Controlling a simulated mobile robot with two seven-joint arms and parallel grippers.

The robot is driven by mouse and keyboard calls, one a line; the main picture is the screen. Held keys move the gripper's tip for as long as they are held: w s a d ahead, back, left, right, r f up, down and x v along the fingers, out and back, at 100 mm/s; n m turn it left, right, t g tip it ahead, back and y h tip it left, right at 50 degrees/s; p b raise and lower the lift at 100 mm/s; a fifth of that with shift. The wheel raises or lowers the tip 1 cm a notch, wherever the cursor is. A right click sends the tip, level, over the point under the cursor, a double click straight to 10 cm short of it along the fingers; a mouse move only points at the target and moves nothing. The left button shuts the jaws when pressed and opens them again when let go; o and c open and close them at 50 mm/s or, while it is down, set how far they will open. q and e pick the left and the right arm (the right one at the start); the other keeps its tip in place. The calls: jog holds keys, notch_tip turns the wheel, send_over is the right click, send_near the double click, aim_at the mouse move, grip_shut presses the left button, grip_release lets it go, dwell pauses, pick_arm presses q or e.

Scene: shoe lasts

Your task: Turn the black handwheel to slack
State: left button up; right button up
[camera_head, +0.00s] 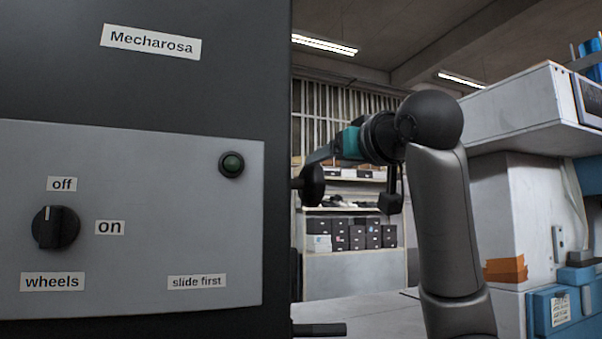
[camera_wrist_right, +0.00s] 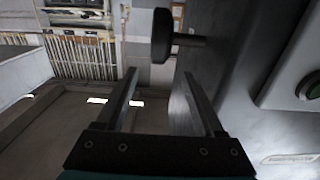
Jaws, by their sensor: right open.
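The black handwheel (camera_head: 313,186) sticks out on a short shaft from the right side of the dark machine. It is seen nearly edge-on in the head view, so its turn position cannot be told. In the right wrist view the handwheel (camera_wrist_right: 161,36) lies just beyond the fingertips, with its shaft running right to the machine wall. My right gripper (camera_wrist_right: 160,75) is open and empty, its two fingers apart. In the head view the right gripper (camera_head: 318,156) is partly hidden by the machine edge, close above the handwheel. My left gripper is not in view.
The machine's grey panel (camera_head: 140,270) carries a black knob (camera_head: 56,228) with its mark upward near "off", and a dark green button (camera_head: 231,164). A white machine (camera_head: 520,110) stands at the right. Shelves with boxes (camera_head: 345,235) stand behind.

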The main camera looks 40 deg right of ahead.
aim_at(304, 171)
jog(key=p+x, duration=0.2)
jog(key=x, duration=1)
jog(key=shift+w, duration=0.15)
jog(key=shift+w+d, duration=0.15)
jog(key=shift+w, duration=0.3)
jog(key=shift+c, duration=0.3)
grip_shut()
